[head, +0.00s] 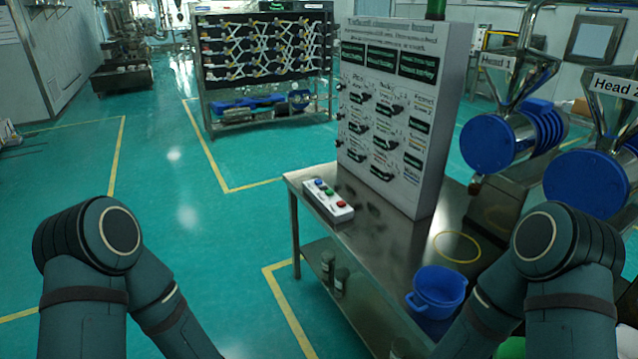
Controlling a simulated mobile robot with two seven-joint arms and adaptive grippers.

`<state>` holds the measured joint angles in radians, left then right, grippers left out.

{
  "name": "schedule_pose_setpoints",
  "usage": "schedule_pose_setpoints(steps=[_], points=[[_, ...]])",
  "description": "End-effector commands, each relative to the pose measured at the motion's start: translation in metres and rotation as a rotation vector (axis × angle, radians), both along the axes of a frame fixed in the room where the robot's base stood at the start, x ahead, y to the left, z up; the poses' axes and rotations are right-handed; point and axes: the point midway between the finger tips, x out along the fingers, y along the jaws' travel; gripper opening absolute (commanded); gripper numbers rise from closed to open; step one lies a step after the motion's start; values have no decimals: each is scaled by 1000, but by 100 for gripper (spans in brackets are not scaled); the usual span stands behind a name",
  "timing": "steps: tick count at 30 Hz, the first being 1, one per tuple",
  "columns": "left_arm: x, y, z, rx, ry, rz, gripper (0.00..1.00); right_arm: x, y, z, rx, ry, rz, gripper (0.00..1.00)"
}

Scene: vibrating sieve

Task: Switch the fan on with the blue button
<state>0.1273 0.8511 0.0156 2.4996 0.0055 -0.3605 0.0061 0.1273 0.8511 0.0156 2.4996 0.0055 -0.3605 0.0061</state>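A small white button box (328,201) lies on the left end of the metal table. It carries a blue button (318,182), a green button (328,191) and a red button (341,204). The blue button is the one farthest back. No fan is clearly recognisable in the head view. My two arms show at the lower left and lower right, but both grippers are below the picture. Neither arm covers the button box.
The metal table (300,186) bears a tall white panel (405,110) behind the box and a blue pot (437,291) at the front right. Machines with blue drums (492,143) stand at the right. Green floor (215,235) is clear left of the table.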

Motion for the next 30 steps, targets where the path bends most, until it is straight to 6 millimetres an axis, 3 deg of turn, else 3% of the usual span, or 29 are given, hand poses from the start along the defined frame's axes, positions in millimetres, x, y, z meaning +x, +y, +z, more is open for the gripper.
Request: schedule_pose_setpoints(steps=[5, 6, 9, 30], points=[[0, 0, 0, 0, 0, 0, 34, 0, 0, 0, 0, 0, 0, 47], [0, 0, 0, 0, 0, 0, 31, 0, 0, 0, 0, 0, 0, 47], [0, 0, 0, 0, 0, 0, 0, 0, 0, 0, 0, 0, 0, 47], [0, 0, 0, 0, 0, 0, 0, 0, 0, 0, 0, 0, 0, 47]])
